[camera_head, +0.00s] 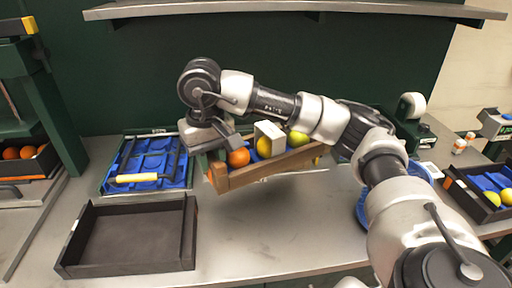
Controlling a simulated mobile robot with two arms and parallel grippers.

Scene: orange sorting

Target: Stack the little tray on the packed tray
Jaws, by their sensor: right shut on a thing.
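A little wooden tray (262,173) hangs tilted above the table, its left end lower. It holds an orange (239,157), a white box (269,135) and yellow-green fruit (297,139). My right gripper (217,150) is shut on the tray's left end; the fingers are partly hidden. Another dark tray (478,208) at the right holds blue lining and yellow fruit. I cannot tell which is the packed tray. My left gripper is not in view.
An empty dark tray (75,260) stands at the front left. A blue round item (361,211) is partly hidden behind my right arm. A shelf (300,8) spans the back. The table's middle front (270,235) is clear.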

